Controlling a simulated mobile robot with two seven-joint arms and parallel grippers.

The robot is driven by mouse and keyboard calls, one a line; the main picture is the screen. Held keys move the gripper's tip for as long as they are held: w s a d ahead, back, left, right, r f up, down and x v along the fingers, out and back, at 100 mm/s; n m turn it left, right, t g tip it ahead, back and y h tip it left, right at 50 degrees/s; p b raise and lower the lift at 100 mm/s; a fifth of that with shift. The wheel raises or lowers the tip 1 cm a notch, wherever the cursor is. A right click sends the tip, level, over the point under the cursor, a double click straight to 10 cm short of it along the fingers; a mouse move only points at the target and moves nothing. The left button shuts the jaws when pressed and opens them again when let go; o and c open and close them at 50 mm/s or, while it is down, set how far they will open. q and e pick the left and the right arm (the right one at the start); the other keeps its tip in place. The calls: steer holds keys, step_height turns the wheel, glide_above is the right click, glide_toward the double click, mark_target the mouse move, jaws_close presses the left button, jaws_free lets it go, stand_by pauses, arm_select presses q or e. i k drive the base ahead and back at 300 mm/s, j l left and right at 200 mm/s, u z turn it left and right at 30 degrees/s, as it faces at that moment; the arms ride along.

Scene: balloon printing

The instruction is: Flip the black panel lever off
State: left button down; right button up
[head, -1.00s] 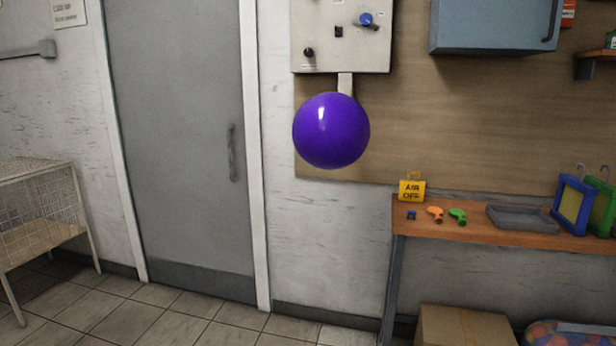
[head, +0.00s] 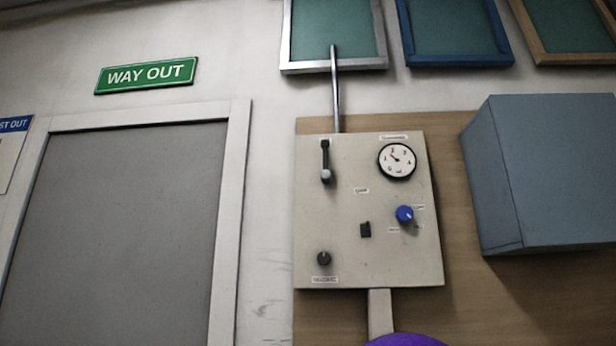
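The cream control panel (head: 340,225) hangs on the wall in the middle of the head view. The black lever (head: 325,160) is at its upper left, with its pale grey knob end pointing down. A small black switch (head: 365,230) sits near the panel's middle, and a black knob (head: 323,258) is at its lower left. A blue knob (head: 404,214) and a round gauge (head: 397,161) are on the right side. Neither of my grippers is in view.
The top of a purple balloon (head: 405,341) shows under the panel's nozzle (head: 380,310). A blue-grey wall cabinet (head: 545,170) juts out to the right. A grey door (head: 120,240) with a green sign (head: 146,75) above is at left. Framed screens (head: 335,30) hang above.

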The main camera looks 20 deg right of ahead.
mark_target(325, 175)
steer(key=i+j+z, duration=0.1)
steer(key=i+z, duration=0.3)
steer(key=i+j+z, duration=0.2)
steer(key=z, duration=0.25)
steer(key=i+j+z, duration=0.55)
steer(key=j+z, duration=0.25)
steer(key=i+j+z, duration=0.2)
steer(key=j, duration=0.15)
steer(key=j+z, duration=0.25)
steer(key=i+j, duration=0.05)
